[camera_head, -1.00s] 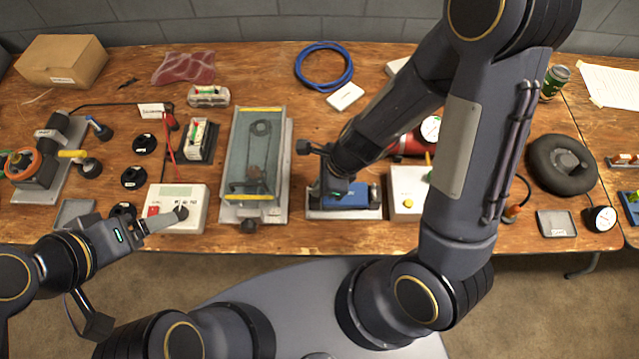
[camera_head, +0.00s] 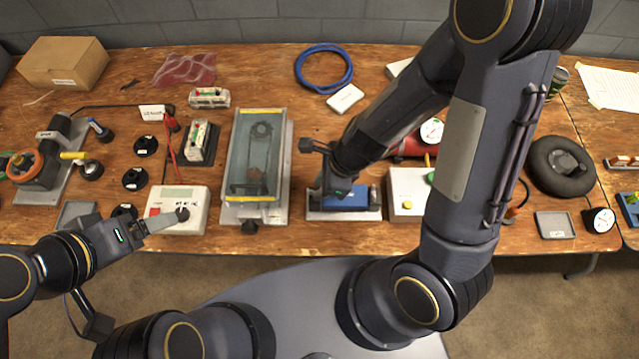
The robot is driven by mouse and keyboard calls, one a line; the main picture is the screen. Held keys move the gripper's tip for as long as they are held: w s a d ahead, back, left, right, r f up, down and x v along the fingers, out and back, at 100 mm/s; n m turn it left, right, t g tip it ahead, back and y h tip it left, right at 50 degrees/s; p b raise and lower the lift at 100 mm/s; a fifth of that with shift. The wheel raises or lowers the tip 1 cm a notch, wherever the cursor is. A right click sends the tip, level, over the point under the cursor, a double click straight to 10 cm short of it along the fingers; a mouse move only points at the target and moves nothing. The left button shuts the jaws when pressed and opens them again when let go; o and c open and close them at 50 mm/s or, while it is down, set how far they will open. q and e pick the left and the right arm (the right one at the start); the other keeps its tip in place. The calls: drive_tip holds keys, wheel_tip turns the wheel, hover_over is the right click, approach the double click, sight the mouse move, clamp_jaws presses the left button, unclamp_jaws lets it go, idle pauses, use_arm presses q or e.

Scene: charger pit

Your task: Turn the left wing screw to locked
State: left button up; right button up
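A blue block-shaped unit (camera_head: 360,196) sits on a light grey base plate (camera_head: 372,215) at the middle front of the table. My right gripper (camera_head: 320,190) points down at the left end of this unit, close to or touching it. The left wing screw cannot be made out; that end is covered by my gripper and wrist. The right gripper's fingers are too small and hidden to show whether they are open or shut. My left gripper (camera_head: 178,218) is over the front of a white meter box (camera_head: 165,196), beside its dark knob. Its finger gap does not show.
A glass-topped belt case (camera_head: 279,190) stands left of the blue unit. A white box with a yellow button (camera_head: 405,202) stands close on its right. A blue cable coil (camera_head: 323,68) and a white box (camera_head: 345,98) lie behind. The table's front edge is near.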

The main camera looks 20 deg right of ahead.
drive_tip(key=p+v, duration=0.3)
drive_tip(key=v, duration=0.3)
drive_tip(key=shift+r, duration=0.25)
drive_tip(key=s+d+r+n+t+y, duration=0.2)
drive_tip(key=s+r+n, duration=0.1)
drive_tip(key=r+n, duration=0.9)
drive_tip(key=s+d+r+n+t+h, duration=0.2)
drive_tip(key=s+d+r+n, duration=0.3)
drive_tip(key=s+n, duration=0.2)
drive_tip(key=shift+d+r+n+h, duration=0.3)
drive_tip(key=shift+r+n, duration=0.1)
